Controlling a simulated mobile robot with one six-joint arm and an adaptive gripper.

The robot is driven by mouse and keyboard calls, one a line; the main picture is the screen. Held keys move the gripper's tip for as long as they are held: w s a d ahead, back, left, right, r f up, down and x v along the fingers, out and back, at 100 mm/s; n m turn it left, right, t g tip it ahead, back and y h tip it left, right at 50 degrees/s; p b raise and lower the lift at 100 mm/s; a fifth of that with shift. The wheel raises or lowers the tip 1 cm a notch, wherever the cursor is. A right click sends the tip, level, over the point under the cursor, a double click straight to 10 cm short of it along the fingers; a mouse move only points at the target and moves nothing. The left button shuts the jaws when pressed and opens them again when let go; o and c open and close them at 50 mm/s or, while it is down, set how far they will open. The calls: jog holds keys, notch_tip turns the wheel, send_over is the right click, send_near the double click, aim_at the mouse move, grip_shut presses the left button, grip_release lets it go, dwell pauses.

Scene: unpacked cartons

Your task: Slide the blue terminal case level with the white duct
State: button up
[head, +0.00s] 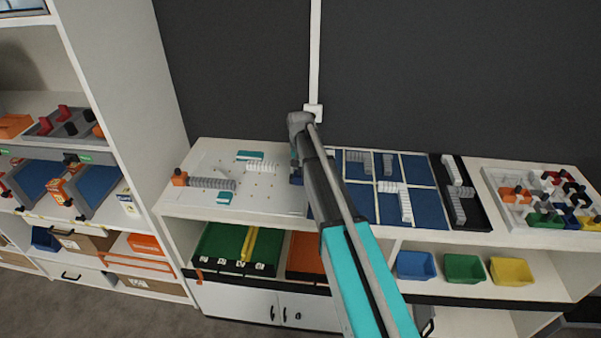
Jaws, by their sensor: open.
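A white panel (275,196) lies on the bench top at the left. A white slotted duct (249,167) sits on its upper part, and a grey slotted duct (212,184) lies further left. A small dark blue piece (296,180), possibly the blue terminal case, shows at the panel's right edge, partly hidden behind my arm. My gripper (294,160) hangs low over the panel's right side beside this piece. It is open, mostly hidden by my arm, and I cannot tell whether it touches anything.
Teal blocks (224,198) lie on the panel, with an orange block (179,178) at its left edge. Right of my arm are a blue sectioned mat (427,207), a black tray (475,217) and a pale tray (510,214) of coloured parts. A dark wall stands behind.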

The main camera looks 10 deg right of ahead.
jog(key=shift+f, duration=0.15)
grip_shut()
dwell(0.4)
